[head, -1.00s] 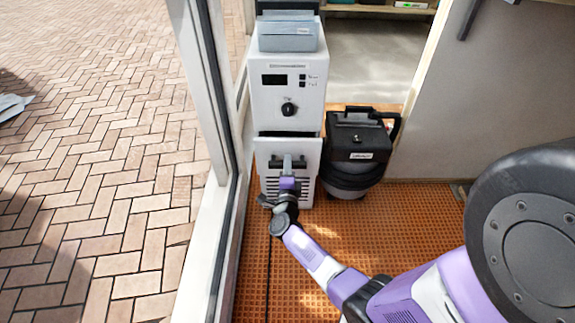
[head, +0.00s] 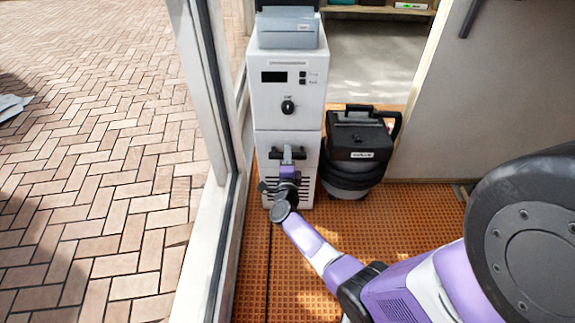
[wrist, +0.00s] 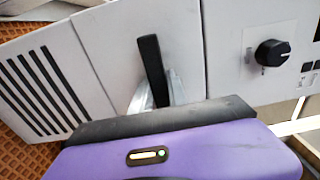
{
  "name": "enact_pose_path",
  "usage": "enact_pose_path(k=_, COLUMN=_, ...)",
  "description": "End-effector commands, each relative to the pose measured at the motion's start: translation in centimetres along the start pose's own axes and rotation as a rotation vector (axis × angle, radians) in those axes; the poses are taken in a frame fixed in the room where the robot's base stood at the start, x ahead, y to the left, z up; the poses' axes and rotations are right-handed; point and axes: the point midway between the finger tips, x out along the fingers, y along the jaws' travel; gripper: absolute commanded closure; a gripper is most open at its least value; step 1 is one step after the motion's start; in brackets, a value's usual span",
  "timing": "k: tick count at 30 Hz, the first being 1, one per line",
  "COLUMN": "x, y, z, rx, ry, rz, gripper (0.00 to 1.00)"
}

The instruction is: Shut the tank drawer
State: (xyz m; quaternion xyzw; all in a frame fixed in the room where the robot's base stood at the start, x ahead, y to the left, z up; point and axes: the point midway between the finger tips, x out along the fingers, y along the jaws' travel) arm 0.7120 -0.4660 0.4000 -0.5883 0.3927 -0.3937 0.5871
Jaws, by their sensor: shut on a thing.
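The tank drawer (head: 300,178) is the lower white front of a tall white machine, with a black bar handle (head: 272,155) and dark vent slots below it. Its front lies about flush under the upper panel, with only a thin seam between them. My gripper (head: 288,157) is at the handle and shut on it; the handle (wrist: 152,68) also shows in the wrist view, with the grey fingers (wrist: 150,95) around it. The purple wrist housing hides part of the fingers in the wrist view.
The machine's upper panel (head: 310,105) has a display and a black knob (head: 288,107). A black and grey canister (head: 352,155) stands close on its right. A window frame (head: 215,200) runs along the left. Orange grating floor (head: 390,220) is clear at the right.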

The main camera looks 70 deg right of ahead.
Motion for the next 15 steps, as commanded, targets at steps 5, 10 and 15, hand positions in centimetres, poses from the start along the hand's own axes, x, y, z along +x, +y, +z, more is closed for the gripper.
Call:
enact_pose_path(k=5, x=0.30, y=0.13, z=-0.04, rx=-0.001, ry=-0.001, rz=0.005, gripper=1.00)
enact_pose_path(k=10, x=0.32, y=0.13, z=-0.04, rx=0.000, ry=-0.001, rz=0.005, gripper=0.66)
enact_pose_path(k=15, x=0.28, y=0.09, z=-0.02, rx=0.000, ry=-0.001, rz=0.004, gripper=0.58)
